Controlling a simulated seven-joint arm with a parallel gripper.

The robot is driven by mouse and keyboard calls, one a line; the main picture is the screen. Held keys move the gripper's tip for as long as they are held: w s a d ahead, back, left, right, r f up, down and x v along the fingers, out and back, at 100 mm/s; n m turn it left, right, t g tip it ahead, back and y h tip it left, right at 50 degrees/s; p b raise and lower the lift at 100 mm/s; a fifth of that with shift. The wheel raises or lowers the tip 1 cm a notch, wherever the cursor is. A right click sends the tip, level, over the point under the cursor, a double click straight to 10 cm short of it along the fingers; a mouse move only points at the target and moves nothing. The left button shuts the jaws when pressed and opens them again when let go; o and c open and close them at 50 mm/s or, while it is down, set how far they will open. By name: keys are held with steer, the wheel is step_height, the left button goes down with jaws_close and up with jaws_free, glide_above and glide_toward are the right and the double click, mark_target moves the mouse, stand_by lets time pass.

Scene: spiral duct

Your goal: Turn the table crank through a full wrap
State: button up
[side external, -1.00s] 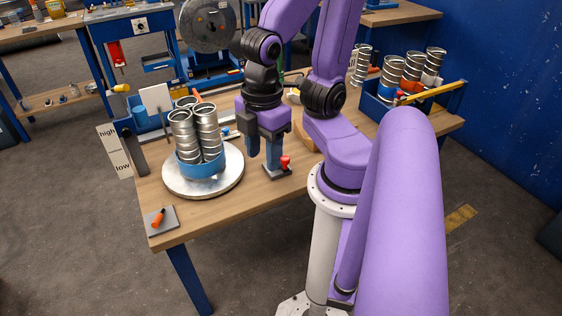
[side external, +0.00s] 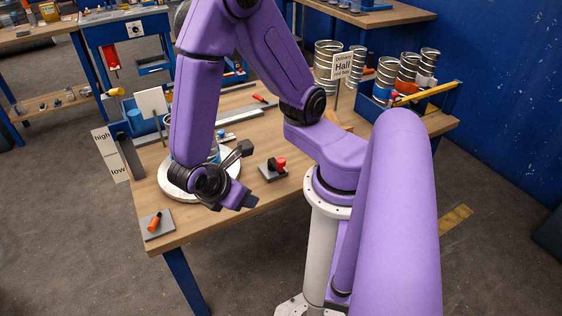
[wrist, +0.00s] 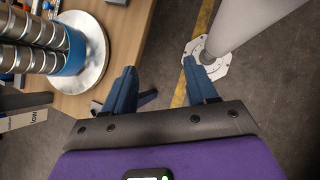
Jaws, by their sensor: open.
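A red-knobbed black piece (side external: 278,164) stands on a small grey base near the table's middle. An orange handle (side external: 155,221) stands on a grey plate at the front left corner. I cannot tell which is the crank. The white round turntable (side external: 168,189) is partly behind my arm; it also shows in the wrist view (wrist: 97,50). There, silver spiral ducts (wrist: 28,28) stand in a blue holder (wrist: 74,52) on it. My gripper (side external: 250,201) is tilted over near the table's front edge. In the wrist view (wrist: 160,66) its fingers are apart, with nothing between them.
A blue bin (side external: 378,108) with several ducts stands at the back right. A "Half" sign (side external: 343,66) stands in front of other ducts. A high/low board (side external: 108,150) is at the left edge.

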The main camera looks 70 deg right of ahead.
steer(key=d+f+n+h, duration=0.2)
steer(key=d+f+h, duration=0.3)
steer(key=f, duration=0.4)
steer(key=n+t+h, duration=0.1)
steer(key=n+h, duration=0.1)
steer(key=h, duration=0.4)
glide_toward(280, 164)
steer(key=d, duration=1.1)
steer(key=shift+d, duration=0.3)
jaws_close()
